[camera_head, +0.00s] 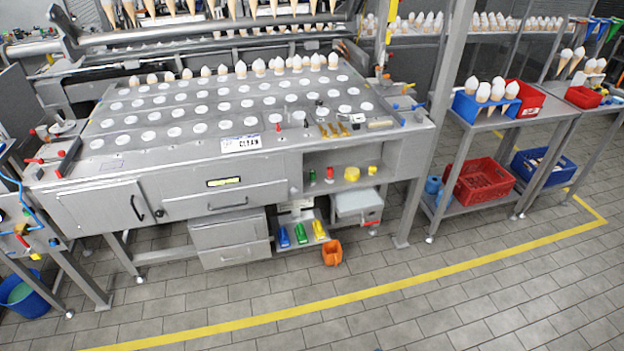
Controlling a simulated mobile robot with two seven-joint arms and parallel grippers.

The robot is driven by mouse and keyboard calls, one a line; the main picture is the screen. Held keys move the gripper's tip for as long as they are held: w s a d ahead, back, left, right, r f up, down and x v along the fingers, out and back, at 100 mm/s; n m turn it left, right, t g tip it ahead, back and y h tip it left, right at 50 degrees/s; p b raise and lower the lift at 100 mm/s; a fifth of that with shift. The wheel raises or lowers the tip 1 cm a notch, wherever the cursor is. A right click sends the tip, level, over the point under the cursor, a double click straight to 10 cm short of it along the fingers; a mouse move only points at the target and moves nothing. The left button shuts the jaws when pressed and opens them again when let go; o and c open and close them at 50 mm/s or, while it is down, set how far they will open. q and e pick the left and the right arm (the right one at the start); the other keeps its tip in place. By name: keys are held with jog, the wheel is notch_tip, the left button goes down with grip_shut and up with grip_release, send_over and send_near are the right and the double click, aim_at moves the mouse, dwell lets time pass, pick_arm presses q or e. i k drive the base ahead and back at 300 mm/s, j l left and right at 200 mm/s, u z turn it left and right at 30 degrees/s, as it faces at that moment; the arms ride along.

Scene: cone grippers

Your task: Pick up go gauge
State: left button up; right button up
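Neither of my grippers shows in the head view. I cannot tell which item is the go gauge; nothing large enough to read is marked as one. Several small brass-coloured tools (334,131) lie side by side on the right part of the grey workbench top (190,148). Small red, green and yellow items sit in the open shelf (325,183) below.
White-tipped cones stand along the back of the bench. A side table (548,104) at right holds a blue cone tray (486,107); a red crate (480,182) is below. An orange bin (332,252) stands on the floor. Tiled floor with a yellow line (370,292) is clear in front.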

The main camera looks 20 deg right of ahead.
aim_at(312, 181)
jog(key=i+l+u, duration=0.1)
jog(key=i, duration=0.45)
jog(key=i+l+u, duration=0.15)
jog(key=i+l, duration=0.15)
jog(key=i, duration=0.2)
jog(key=i+l+u, duration=0.1)
jog(key=i+l, duration=0.2)
jog(key=i, duration=0.2)
jog(key=i+l+u, duration=0.1)
jog(key=i+l, duration=0.25)
jog(key=i, duration=0.15)
